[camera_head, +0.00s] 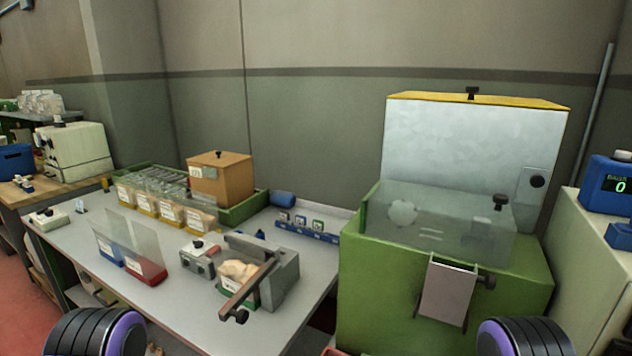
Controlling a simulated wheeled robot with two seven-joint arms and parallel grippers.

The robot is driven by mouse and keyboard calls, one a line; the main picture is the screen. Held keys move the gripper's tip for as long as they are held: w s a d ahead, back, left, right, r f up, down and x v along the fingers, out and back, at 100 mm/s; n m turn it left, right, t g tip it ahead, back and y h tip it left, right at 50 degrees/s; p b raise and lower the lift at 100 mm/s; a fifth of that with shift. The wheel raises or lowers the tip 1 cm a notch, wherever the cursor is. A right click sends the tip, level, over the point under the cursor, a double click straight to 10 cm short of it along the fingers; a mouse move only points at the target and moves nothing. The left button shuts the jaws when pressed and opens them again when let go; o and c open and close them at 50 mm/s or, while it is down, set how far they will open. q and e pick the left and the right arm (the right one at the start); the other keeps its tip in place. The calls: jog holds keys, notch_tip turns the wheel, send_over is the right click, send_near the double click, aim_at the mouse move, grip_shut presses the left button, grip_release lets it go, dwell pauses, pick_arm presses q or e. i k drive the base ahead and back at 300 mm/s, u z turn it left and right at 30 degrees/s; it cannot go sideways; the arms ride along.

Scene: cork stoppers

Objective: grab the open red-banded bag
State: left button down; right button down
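A clear, upright thing with a red band at its base (147,272) stands on the grey table, left of the middle. It looks like the open red-banded bag, and I see nothing inside it. A similar clear one with a blue band (108,254) stands right beside it on the left; their clear walls seem to overlap. Only dark, purple-rimmed parts of my arms show at the bottom left and bottom right. Neither of my grippers is in view.
A clamp-like device (286,282) holding a green-based bag of pale stoppers (238,270) stands to the right. Several yellow-banded bags (170,216) stand behind. A green machine (380,290) rises at the right.

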aim_at(142, 257)
jog(key=u, duration=2.45)
jog(key=i, duration=2.7)
jog(key=z, duration=1.6)
